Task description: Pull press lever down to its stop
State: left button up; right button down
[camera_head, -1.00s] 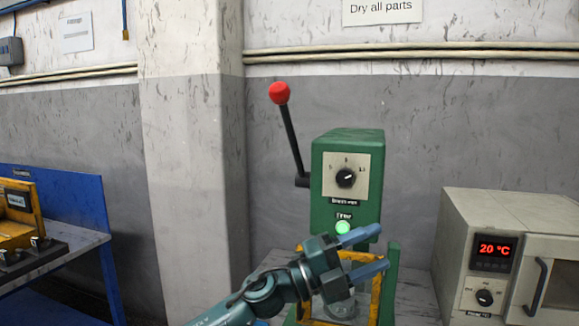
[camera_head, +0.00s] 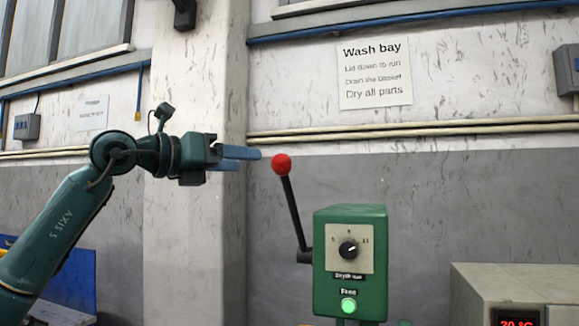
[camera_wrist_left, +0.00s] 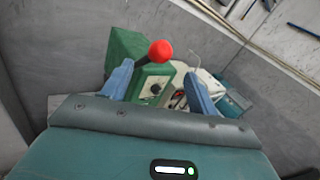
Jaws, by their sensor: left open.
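The press lever (camera_head: 293,213) is a black rod with a red ball knob (camera_head: 281,164). It stands raised, leaning a little left, on the left side of the green press (camera_head: 349,292). The press has a dial and a lit green lamp. My left gripper (camera_head: 240,158) is open and empty, just left of the knob at about its height, fingers pointing right toward it. In the left wrist view the red knob (camera_wrist_left: 160,51) shows between the two blue fingers (camera_wrist_left: 160,85), beyond their tips. The lower press is out of the head view. My right gripper is not seen.
A beige oven-like unit (camera_head: 500,285) stands right of the press. A white pillar (camera_head: 195,230) rises behind my left arm. A wash bay sign (camera_head: 375,74) and pipes are on the wall. The space around the knob is clear.

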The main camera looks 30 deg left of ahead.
aim_at(290, 164)
pick_arm(q)
jog(key=p+x, duration=0.3)
jog(key=x, duration=0.9)
jog(key=shift+w+d, duration=0.1)
jog(key=shift+c, duration=0.5)
jog(key=shift+f, duration=0.15)
grip_shut()
